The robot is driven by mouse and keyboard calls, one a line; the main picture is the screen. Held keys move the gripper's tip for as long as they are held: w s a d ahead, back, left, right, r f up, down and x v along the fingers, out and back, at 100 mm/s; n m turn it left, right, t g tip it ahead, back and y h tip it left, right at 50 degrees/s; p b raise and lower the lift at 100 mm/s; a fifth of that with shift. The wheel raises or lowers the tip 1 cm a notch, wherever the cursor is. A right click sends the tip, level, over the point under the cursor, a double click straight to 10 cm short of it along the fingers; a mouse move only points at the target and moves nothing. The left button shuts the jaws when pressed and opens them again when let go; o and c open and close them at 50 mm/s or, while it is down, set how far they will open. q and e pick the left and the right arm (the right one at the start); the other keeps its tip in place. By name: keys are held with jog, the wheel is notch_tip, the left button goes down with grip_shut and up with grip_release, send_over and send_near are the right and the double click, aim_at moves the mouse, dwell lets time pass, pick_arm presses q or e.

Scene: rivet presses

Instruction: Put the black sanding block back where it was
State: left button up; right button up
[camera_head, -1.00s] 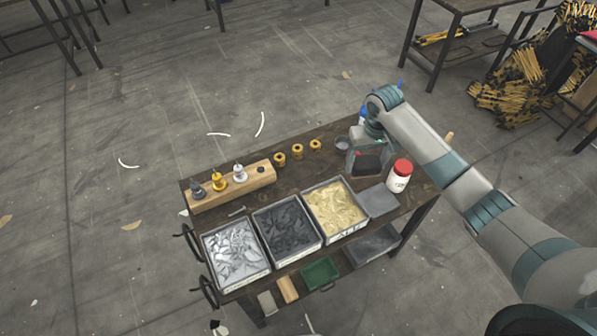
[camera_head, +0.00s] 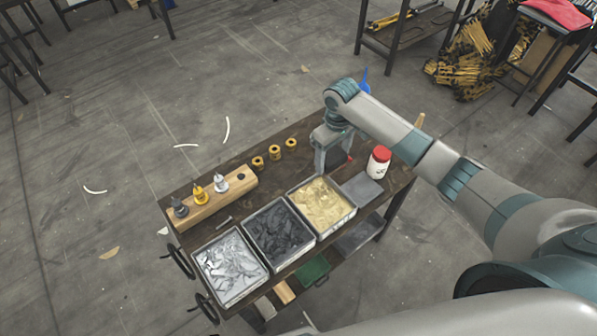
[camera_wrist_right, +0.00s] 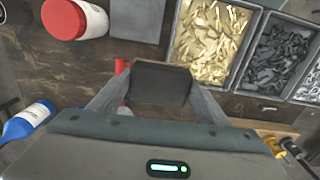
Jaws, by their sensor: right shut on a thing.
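In the right wrist view, the black sanding block (camera_wrist_right: 161,83) is between the two fingers of my right gripper (camera_wrist_right: 158,88), which are shut on it. In the head view, my right gripper (camera_head: 331,158) points down over the back right of the workbench, behind the yellow-filled tray and left of the red-lidded jar. The block cannot be made out there, and I cannot tell whether it touches the bench top. My left gripper is not in view.
The red-lidded jar (camera_head: 379,162) and a grey pad (camera_head: 362,189) are close by on the bench. Trays of yellow (camera_head: 350,211), black (camera_head: 314,239) and silver (camera_head: 265,278) pieces line the front. A blue bottle (camera_wrist_right: 28,122) shows in the wrist view.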

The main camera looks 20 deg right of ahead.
jog(key=w+a+f+b, duration=0.1)
jog(key=a+f, duration=0.1)
jog(key=w+a+f+b, duration=0.1)
jog(key=w+a+f, duration=0.1)
jog(key=a, duration=0.1)
jog(key=w+a+f+b, duration=0.1)
jog(key=a+f+b, duration=0.1)
jog(key=a, duration=0.1)
jog(key=shift+w, duration=0.35)
jog(key=shift+w+a+f+b, duration=0.2)
jog(key=shift+a+b, duration=0.15)
jog(key=shift+b, duration=0.2)
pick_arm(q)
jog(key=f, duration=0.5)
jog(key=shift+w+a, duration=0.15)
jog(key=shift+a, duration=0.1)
pick_arm(e)
jog(key=shift+a+r, duration=0.1)
jog(key=shift+r, duration=0.05)
pick_arm(q)
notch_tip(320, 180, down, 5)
jog(key=b, duration=0.4)
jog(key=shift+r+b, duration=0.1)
jog(key=shift+b, duration=0.3)
pick_arm(e)
notch_tip(320, 180, down, 4)
